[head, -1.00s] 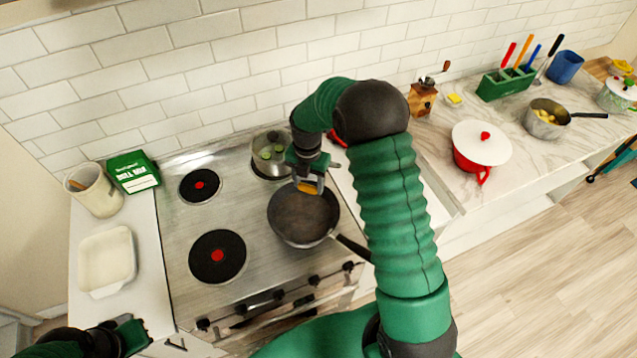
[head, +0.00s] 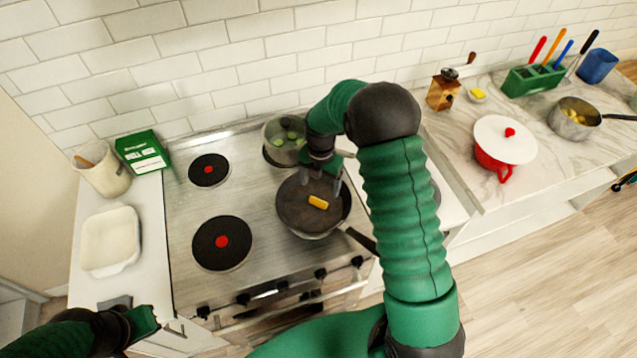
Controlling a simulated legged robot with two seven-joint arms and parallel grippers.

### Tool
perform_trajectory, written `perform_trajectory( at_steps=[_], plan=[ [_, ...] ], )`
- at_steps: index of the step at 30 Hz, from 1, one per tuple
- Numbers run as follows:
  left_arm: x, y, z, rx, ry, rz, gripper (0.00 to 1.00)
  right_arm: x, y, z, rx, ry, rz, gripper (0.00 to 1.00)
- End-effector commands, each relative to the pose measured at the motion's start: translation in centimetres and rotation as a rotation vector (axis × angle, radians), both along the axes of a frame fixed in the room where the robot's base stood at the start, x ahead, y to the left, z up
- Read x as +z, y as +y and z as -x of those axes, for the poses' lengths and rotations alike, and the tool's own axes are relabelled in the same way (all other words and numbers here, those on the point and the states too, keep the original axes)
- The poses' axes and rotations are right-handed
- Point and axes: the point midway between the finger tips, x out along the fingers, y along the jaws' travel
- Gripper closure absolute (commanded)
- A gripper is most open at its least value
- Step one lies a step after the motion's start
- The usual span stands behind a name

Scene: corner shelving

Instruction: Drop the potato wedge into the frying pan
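A yellow potato wedge (head: 318,202) lies in the dark frying pan (head: 296,217), right of the middle of its base. The pan stands on the stove's front right area, its handle pointing to the lower right. My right gripper (head: 322,188) is above the back of the pan, just behind the wedge. Its fingers are apart with nothing between them. My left gripper (head: 148,318) is at the lower left, near the counter's front edge. Its fingers cannot be made out clearly.
A pot with green pieces (head: 285,146) stands behind the pan, close to my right gripper. Two black burners (head: 222,256) on the left are bare. A white dish (head: 110,241) is on the left counter. A red pot with a white lid (head: 505,140) stands on the right counter.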

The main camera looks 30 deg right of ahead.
Motion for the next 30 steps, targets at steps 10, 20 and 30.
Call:
perform_trajectory(
  at_steps=[10, 20, 30],
  plan=[
    [-0.1, 0.0, 0.0, 0.000, 0.000, 0.000, 1.00, 0.4, 0.2, -0.1, 0.001, -0.002, 0.001, 0.21],
    [-1.8, 0.0, 0.0, 0.000, 0.000, 0.000, 1.00, 8.1, -0.3, -0.2, 0.001, -0.007, 0.000, 0.21],
    [-2.6, 0.0, 0.0, 0.000, 0.000, 0.000, 1.00, 15.8, -0.6, -0.3, 0.000, 0.000, -0.004, 0.21]
  ],
)
